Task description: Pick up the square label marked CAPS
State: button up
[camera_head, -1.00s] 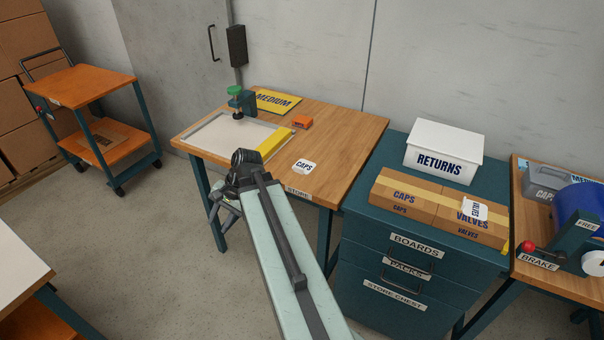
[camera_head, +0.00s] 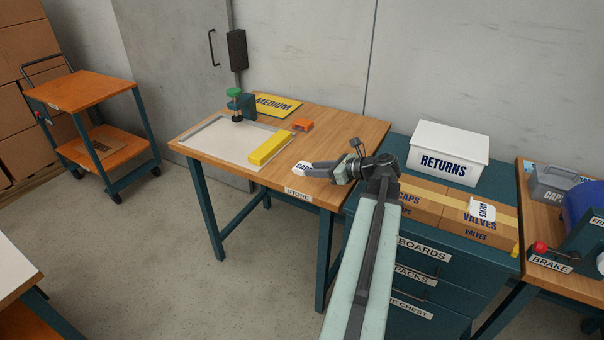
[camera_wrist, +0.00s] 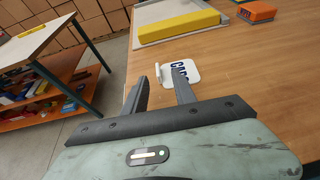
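The square white CAPS label (camera_head: 299,169) lies on the wooden STORE table near its front edge, with dark blue letters. My gripper (camera_head: 309,169) is over the table at the label's right side and hides part of it. In the wrist view the label (camera_wrist: 190,74) lies just beyond the fingertips, partly behind the right finger, with a small white raised piece at its left. My gripper (camera_wrist: 160,76) is open there, with nothing held between the fingers. I cannot tell whether a finger touches the label.
A yellow block (camera_head: 269,147) and an orange box (camera_head: 302,125) lie farther back on the table, near a green-topped clamp (camera_head: 238,103). The teal chest with CAPS and VALVES cartons (camera_head: 465,226) and the RETURNS box (camera_head: 446,153) stands at the right, close to my arm.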

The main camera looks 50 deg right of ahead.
jog(key=b+x, duration=0.1)
jog(key=x, duration=0.1)
jog(key=b+x, duration=0.1)
jog(key=x, duration=0.2)
jog(key=shift+w+a, duration=0.1)
jog(key=shift+a, duration=0.15)
grip_shut()
notch_tip(320, 180, up, 10)
jog(key=p, duration=1)
